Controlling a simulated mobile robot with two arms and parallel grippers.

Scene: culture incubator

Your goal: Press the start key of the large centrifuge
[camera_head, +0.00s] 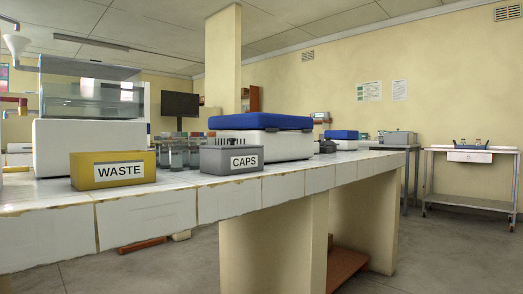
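A large white machine with a blue lid (262,122) stands on the tiled bench, behind the grey caps box; it looks like the large centrifuge. Its lid appears closed. I cannot make out a start key on the sides I see, and the caps box hides part of its front. A second blue-lidded machine (341,135) shows smaller and farther back. Neither of my grippers is in view.
The bench (150,217) crosses the view from the left. On it are a yellow waste box (88,172), a grey caps box (215,161), bottles (178,152) and a glass-topped white cabinet (60,135). A wheeled trolley (470,203) stands right; the floor before it is clear.

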